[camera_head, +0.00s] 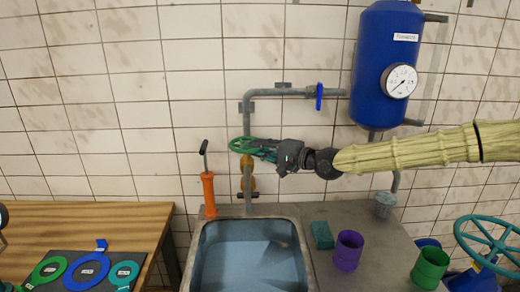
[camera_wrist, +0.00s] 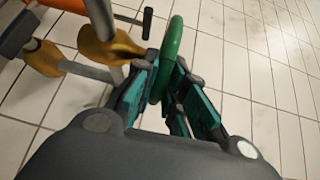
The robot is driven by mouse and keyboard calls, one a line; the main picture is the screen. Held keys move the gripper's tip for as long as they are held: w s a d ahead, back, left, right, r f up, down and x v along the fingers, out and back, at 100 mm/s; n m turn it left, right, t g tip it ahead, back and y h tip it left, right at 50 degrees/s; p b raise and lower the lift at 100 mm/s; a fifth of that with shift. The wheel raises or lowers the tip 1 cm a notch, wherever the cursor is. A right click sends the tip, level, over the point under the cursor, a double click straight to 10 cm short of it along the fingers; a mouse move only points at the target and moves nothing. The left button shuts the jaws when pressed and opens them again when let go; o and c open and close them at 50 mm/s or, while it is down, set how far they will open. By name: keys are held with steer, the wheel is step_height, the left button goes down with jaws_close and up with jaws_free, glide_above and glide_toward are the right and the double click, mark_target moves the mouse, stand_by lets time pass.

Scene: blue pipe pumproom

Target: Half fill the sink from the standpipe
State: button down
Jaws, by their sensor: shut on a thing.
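The sink (camera_head: 195,270) is set in the grey counter, with bluish water showing inside it. The standpipe (camera_head: 247,195) rises behind the sink along the tiled wall, with a brass valve body (camera_head: 247,170) on it. A green handwheel (camera_head: 240,145) sits at that valve. My gripper (camera_head: 262,150) reaches in from the right and is shut on the wheel's rim. In the wrist view the green handwheel (camera_wrist: 174,45) stands between the teal fingers of my gripper (camera_wrist: 165,95). The brass body (camera_wrist: 115,48) and grey pipe are beside it. Whether water runs from the outlet cannot be told.
An orange hand pump (camera_head: 209,195) stands left of the standpipe. A blue tank (camera_head: 385,60) with a gauge and a blue lever (camera_head: 319,97) are above. A teal sponge (camera_head: 322,235), purple cup (camera_head: 348,250) and green cup (camera_head: 430,268) stand right of the sink. A teal handwheel (camera_head: 490,240) is far right.

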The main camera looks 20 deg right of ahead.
steer(key=c, duration=1.5)
jaws_free()
steer(key=shift+d, duration=0.1)
steer(key=shift+s, duration=0.1)
steer(key=shift+v, duration=5.9)
steer(key=shift+d, duration=0.1)
